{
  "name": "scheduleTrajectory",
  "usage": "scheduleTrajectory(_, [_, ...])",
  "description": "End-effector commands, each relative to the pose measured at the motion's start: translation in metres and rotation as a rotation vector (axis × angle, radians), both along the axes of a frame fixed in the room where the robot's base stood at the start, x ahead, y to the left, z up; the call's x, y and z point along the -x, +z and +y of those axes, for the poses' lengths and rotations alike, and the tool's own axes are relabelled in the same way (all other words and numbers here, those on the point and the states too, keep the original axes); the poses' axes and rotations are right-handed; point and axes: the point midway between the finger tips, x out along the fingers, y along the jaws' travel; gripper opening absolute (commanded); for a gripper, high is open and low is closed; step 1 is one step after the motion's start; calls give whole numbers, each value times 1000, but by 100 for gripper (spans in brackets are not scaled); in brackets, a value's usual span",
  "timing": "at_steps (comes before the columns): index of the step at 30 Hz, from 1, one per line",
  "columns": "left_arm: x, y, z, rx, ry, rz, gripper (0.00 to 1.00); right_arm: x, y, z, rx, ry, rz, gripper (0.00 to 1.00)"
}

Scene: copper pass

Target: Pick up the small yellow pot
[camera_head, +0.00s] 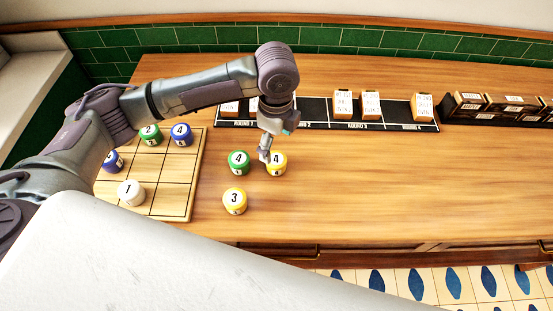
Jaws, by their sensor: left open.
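Two yellow pots with white numbered tops stand on the wooden counter (380,180). One yellow pot (280,168) is marked 4, and the other yellow pot (235,208), nearer to me, is marked 3. They look close in size, so I cannot tell which is the small one. My left gripper (265,155) is open and points down at the left edge of the pot marked 4, partly covering it. I cannot tell whether it touches that pot. My right gripper is not in view.
A green pot (238,168) marked 4 stands just left of my gripper. A wooden grid board (170,205) on the left holds several pots. A black strip (314,110) with labelled blocks lies behind, and a dark rack (460,110) stands at right. The counter's right side is clear.

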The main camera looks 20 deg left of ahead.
Motion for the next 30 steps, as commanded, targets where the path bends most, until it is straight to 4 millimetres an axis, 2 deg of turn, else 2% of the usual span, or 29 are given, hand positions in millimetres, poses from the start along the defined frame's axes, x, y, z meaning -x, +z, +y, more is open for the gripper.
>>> scheduleTrajectory(3, [0, -21, 1, -1, 3, 3, 85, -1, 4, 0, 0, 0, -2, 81])
scheduleTrajectory(13, [1, -48, 3, 0, 3, 1, 85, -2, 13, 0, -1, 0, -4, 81])
scheduleTrajectory(17, [2, -68, 7, -1, 3, 1, 85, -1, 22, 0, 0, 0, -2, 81])
scheduleTrajectory(21, [2, -86, 6, 0, 1, 0, 85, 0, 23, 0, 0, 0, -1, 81])
scheduleTrajectory(29, [1, -90, 6, 1, 0, -4, 85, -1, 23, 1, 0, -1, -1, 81])
scheduleTrajectory(30, [1, -90, 6, 1, 0, -3, 82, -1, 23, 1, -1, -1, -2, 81])
